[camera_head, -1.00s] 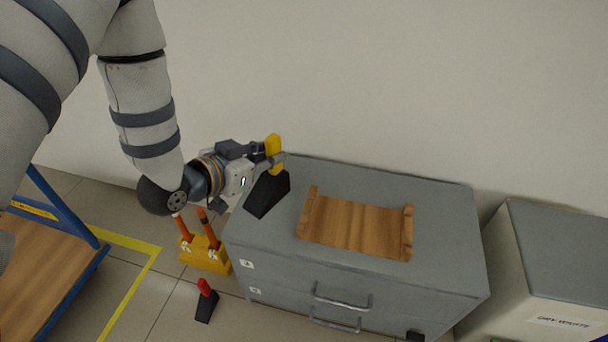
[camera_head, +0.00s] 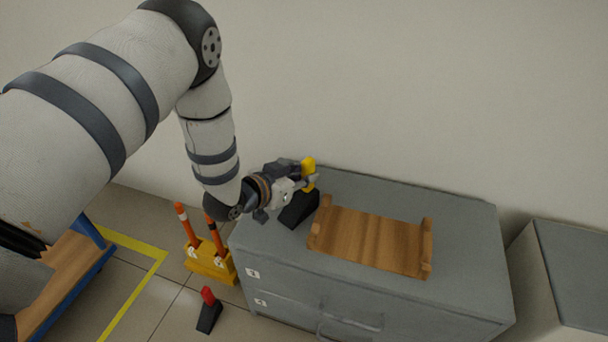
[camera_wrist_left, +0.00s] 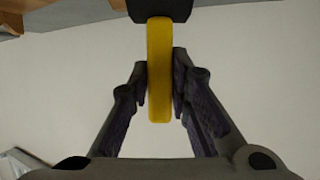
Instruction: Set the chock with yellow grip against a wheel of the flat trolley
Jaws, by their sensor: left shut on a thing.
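The chock is a black wedge (camera_head: 299,209) with a yellow grip (camera_head: 308,168). My left gripper (camera_head: 309,182) is shut on the yellow grip. The wedge shows against the grey cabinet top, left of the wooden tray; I cannot tell whether it touches the top. In the left wrist view the yellow grip (camera_wrist_left: 159,65) stands between both fingers, with the dark wedge at the upper edge. The flat trolley (camera_head: 62,278), a wooden deck with a blue frame, is at the lower left, partly behind my arm. Its wheels are not visible. My right gripper is not in view.
The grey cabinet (camera_head: 470,225) bears a wooden tray (camera_head: 370,240). A yellow holder (camera_head: 212,266) with orange posts and a black chock with red grip (camera_head: 208,310) stand on the floor left of it. Yellow tape (camera_head: 135,300) marks the floor. Another cabinet stands right.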

